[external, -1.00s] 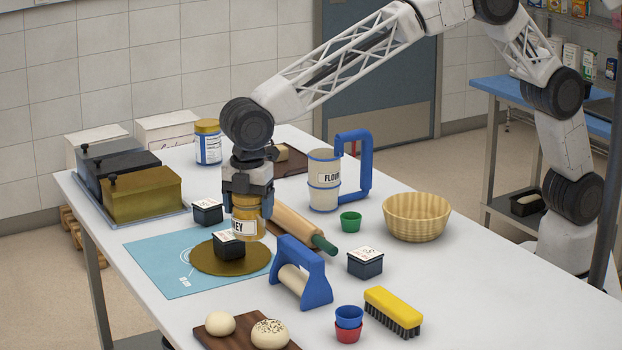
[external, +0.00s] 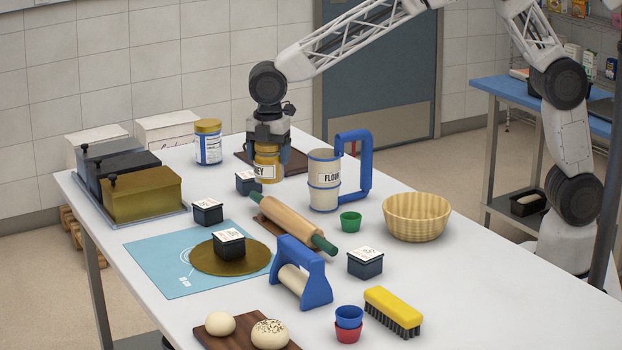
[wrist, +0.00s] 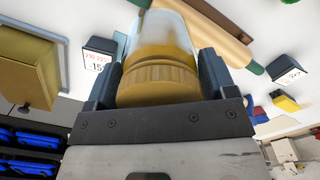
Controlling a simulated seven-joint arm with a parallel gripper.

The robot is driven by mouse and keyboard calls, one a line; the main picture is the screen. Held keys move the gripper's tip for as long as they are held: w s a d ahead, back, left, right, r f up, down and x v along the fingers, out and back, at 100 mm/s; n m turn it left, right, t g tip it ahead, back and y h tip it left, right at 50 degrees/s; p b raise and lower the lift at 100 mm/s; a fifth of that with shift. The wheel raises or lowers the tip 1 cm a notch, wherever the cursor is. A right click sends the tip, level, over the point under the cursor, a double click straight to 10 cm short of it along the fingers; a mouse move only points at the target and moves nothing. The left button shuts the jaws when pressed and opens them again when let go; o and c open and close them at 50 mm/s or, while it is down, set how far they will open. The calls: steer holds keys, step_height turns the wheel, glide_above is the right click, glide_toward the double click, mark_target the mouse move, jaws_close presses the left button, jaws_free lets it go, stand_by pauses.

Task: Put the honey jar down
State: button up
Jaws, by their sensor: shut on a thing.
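The honey jar (external: 267,166) has a golden lid and a pale label ending in "EY". It is upright near the back of the table, left of the flour sifter. My gripper (external: 269,148) points down and is shut on the jar around its lid. In the wrist view the jar (wrist: 160,66) sits between the two fingers (wrist: 158,80), its golden lid nearest the camera. The jar is close to the table at the near edge of a dark brown board (external: 295,161); I cannot tell whether its base touches.
A blue-handled flour sifter (external: 324,180) stands right of the jar. A small black box (external: 248,181) is just in front of it, and a rolling pin (external: 290,220) lies nearer. A blue-labelled jar (external: 208,143) stands to the left. Free table lies between that jar and the boxes.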

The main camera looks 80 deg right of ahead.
steer(key=s+d, duration=0.2)
steer(key=d, duration=0.7)
steer(key=s+d, duration=0.1)
steer(key=d, duration=0.9)
steer(key=shift+s, duration=0.35)
steer(key=shift+f, duration=0.15)
step_height(320, 180, down, 6)
steer(key=shift+f, duration=0.15)
steer(key=shift+f, duration=1.8)
steer(key=shift+f, duration=0.15)
steer(key=o, duration=1.2)
steer(key=shift+c, duration=0.2)
step_height(320, 180, up, 12)
